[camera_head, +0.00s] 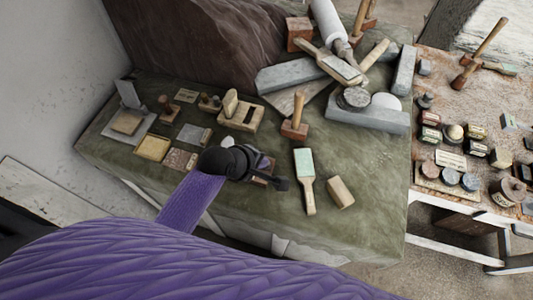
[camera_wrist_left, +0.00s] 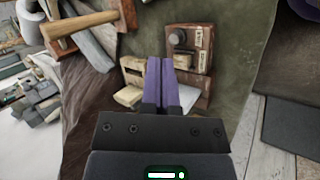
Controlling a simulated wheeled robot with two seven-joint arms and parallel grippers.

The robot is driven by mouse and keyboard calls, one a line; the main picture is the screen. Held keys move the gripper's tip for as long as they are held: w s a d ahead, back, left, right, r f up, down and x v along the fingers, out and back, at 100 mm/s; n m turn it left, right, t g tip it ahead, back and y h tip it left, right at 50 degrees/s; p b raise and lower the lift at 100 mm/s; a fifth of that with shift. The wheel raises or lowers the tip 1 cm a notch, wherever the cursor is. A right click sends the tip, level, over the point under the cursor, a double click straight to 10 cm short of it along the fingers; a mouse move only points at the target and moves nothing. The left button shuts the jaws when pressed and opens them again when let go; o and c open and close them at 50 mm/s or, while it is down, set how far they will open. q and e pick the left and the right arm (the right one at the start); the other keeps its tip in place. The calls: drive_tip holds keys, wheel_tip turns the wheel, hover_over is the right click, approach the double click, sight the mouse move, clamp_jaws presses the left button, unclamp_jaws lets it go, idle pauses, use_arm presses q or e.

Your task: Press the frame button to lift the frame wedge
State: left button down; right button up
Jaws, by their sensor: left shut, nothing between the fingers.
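My left gripper (camera_head: 262,161) is over the green-covered table in the head view, with its dark wrist blocking much of what lies below. In the left wrist view its two purple fingers (camera_wrist_left: 160,82) are together, with nothing between them. Just beyond the fingertips is a wooden block (camera_wrist_left: 202,56) with a dark round button-like knob (camera_wrist_left: 180,38) and small pale labels. A lower wooden piece with pale parts (camera_wrist_left: 131,95) lies around and behind the fingers. I cannot tell whether the fingertips touch the block, or which part is the wedge. My right gripper is not in view.
A green-faced wooden paddle (camera_head: 305,165) and a wooden block (camera_head: 340,192) lie right of my gripper. A mallet (camera_head: 296,120) stands behind. Stone slabs and tools crowd the back. A side table (camera_head: 434,190) holds jars. The table's front strip is clear.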

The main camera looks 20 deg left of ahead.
use_arm(q)
drive_tip(key=w+a+n+t, duration=0.1)
drive_tip(key=w+n, duration=0.5)
drive_tip(key=n, duration=0.2)
drive_tip(key=shift+f+t, duration=0.15)
drive_tip(key=shift+t, duration=0.15)
drive_tip(key=shift+f, duration=0.1)
wheel_tip(320, 180, down, 8)
drive_tip(key=b, duration=0.8)
drive_tip(key=shift+r, duration=0.2)
drive_tip(key=shift+f+b, duration=0.45)
drive_tip(key=shift+f, duration=0.1)
idle(0.4)
